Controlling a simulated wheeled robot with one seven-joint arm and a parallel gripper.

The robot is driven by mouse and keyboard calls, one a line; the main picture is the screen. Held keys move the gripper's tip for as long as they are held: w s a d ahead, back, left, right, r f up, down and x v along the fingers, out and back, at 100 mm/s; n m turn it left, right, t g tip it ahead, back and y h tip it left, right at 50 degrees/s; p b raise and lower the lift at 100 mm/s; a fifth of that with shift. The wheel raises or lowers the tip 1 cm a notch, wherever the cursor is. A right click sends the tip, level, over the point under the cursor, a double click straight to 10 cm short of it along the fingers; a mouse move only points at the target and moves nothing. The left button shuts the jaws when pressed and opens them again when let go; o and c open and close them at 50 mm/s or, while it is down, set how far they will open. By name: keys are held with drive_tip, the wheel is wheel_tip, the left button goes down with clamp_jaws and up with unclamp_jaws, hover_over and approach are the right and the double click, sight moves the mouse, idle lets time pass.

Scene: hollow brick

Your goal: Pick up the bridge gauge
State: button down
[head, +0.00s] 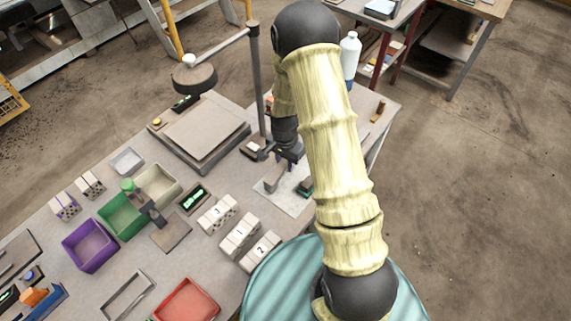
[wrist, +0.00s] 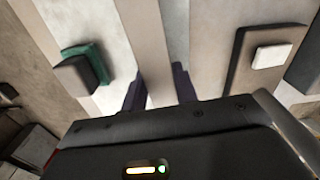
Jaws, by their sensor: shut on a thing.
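My gripper (wrist: 160,88) is shut on a plain grey-beige bar (wrist: 146,40), which I take to be the bridge gauge. In the wrist view the dark fingers sit on either side of the bar, and it runs up out of the frame. In the head view my gripper (head: 290,153) is low over the bench beside a pale plate (head: 290,200), with the grey bar (head: 272,182) below it. My arm hides part of this area. I cannot tell whether the bar touches the surface.
A green-and-dark block (wrist: 88,66) lies left of the bar; a brown base with a white button (wrist: 272,56) is to its right. A post with a round lamp (head: 194,76), a flat platform (head: 200,130), numbered white blocks (head: 240,236) and coloured bins (head: 90,245) occupy the bench.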

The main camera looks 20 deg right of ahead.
sight(285, 162)
drive_tip(key=shift+r, duration=0.1)
wheel_tip(285, 162, up, 10)
drive_tip(key=shift+f+b, duration=0.1)
drive_tip(key=shift+b, duration=0.75)
idle(0.4)
